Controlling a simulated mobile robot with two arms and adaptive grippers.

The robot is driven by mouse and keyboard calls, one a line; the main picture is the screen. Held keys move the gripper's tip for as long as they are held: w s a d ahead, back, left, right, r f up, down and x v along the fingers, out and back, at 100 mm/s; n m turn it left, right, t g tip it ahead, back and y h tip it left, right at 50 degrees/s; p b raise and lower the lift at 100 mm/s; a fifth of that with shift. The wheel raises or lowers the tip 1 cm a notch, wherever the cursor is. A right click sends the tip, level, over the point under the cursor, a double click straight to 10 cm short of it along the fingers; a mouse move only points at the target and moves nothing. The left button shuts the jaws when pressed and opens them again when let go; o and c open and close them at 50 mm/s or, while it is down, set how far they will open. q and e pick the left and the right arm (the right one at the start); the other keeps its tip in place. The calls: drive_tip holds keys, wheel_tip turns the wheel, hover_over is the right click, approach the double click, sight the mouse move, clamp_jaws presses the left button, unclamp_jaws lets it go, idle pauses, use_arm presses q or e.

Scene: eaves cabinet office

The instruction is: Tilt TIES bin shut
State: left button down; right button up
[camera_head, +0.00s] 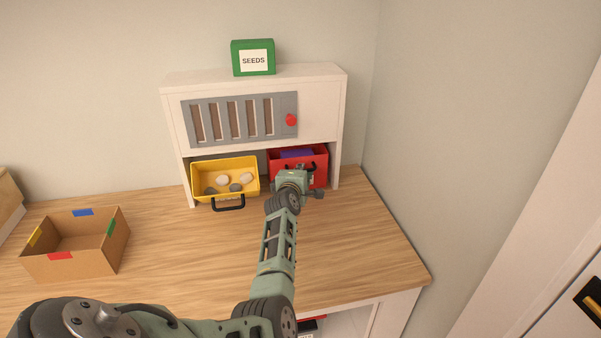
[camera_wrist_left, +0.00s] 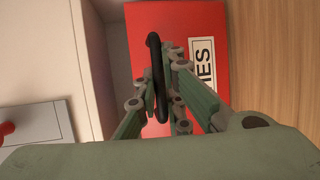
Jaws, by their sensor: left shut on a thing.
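The red TIES bin (camera_head: 319,163) sits in the right bay under the white cabinet, with something blue-purple inside it. In the head view it shows some of its inside over its front. My left gripper (camera_head: 291,173) is in front of it and covers much of its front. In the left wrist view the red front with part of the TIES label (camera_wrist_left: 203,70) shows, and the black handle (camera_wrist_left: 157,75) stands between the fingers. My left gripper (camera_wrist_left: 165,100) is shut on that handle. My right gripper is not in view.
A yellow bin (camera_head: 225,195) with stones hangs tilted out at the left. The white cabinet (camera_head: 320,110) has a grey slotted panel with a red knob (camera_head: 291,120). A green SEEDS box (camera_head: 253,71) stands on top. A cardboard box (camera_head: 65,267) is on the desk's left; the desk's middle is clear.

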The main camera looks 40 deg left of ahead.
use_arm(q)
drive_tip(key=shift+r, duration=0.2)
drive_tip(key=c, duration=2.2)
unclamp_jaws()
drive_tip(key=shift+w, duration=0.1)
drive_tip(key=shift+o, duration=0.2)
drive_tip(key=shift+f, duration=0.15)
drive_tip(key=v, duration=0.7)
drive_tip(key=shift+s+d, duration=0.15)
drive_tip(key=shift+s, duration=0.05)
